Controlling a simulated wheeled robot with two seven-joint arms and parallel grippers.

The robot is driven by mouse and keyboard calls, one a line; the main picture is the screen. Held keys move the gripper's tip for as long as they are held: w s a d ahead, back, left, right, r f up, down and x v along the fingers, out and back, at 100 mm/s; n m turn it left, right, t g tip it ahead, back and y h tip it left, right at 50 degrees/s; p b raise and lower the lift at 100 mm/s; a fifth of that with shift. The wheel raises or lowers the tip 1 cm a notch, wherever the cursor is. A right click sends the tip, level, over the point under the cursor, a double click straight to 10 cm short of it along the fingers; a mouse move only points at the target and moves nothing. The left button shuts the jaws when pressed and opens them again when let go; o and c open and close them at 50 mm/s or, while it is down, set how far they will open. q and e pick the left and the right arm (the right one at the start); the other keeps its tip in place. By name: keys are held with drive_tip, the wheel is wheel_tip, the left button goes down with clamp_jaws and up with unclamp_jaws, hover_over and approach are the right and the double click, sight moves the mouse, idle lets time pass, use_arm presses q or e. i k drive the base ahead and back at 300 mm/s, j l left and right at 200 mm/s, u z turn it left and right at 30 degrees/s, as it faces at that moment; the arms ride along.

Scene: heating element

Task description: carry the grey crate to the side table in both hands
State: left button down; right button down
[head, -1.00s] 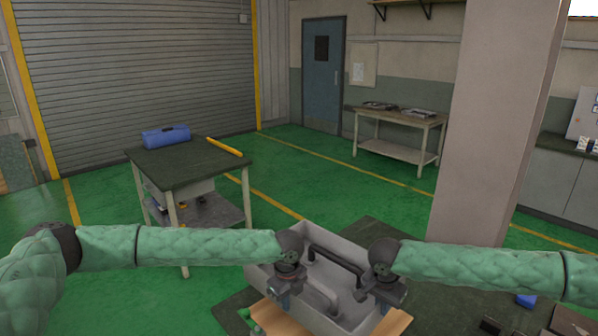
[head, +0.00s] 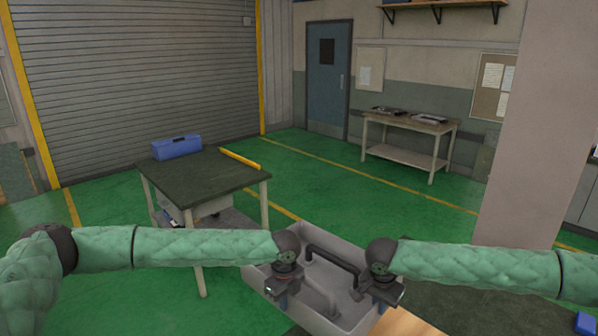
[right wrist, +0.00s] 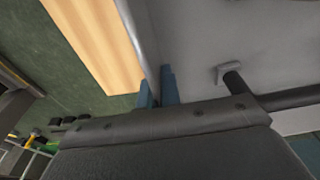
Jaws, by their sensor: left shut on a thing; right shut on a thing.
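The grey crate (head: 257,277) is held in front of me, low in the middle of the head view. My left gripper (head: 283,300) is shut on its left side, and my right gripper (head: 375,298) is shut on its right side. In the right wrist view the blue fingers (right wrist: 158,92) pinch the thin rim of the crate (right wrist: 200,45). A dark bar and a curved grey part show inside the crate. A table with a dark green top (head: 205,180) stands ahead to the left, just beyond the crate.
A blue toolbox (head: 177,147) and a yellow bar (head: 240,160) lie along that table's far edge; its front top is clear. A wooden board (head: 408,324) is at lower right. A pillar (head: 535,140) stands right. Another bench (head: 405,155) stands at the back.

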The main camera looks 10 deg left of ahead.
sight(208, 169)
drive_tip(key=i+j, duration=0.15)
drive_tip(key=j, duration=0.25)
drive_tip(key=i+j, duration=0.1)
drive_tip(key=j, duration=0.25)
drive_tip(key=i+j, duration=0.15)
drive_tip(key=j, duration=0.25)
drive_tip(key=i+j, duration=0.2)
drive_tip(key=j, duration=0.2)
drive_tip(key=i+j, duration=0.25)
drive_tip(key=j, duration=0.15)
drive_tip(key=i+j, duration=0.2)
drive_tip(key=j, duration=0.15)
drive_tip(key=i+j, duration=0.2)
drive_tip(key=j, duration=0.2)
drive_tip(key=i+j, duration=0.25)
drive_tip(key=j, duration=0.15)
drive_tip(key=i+j+z, duration=0.1)
drive_tip(key=i+j, duration=1.5)
drive_tip(key=i, duration=0.25)
drive_tip(key=i+j, duration=0.15)
drive_tip(key=i, duration=0.2)
drive_tip(key=i+j, duration=0.15)
drive_tip(key=i, duration=0.25)
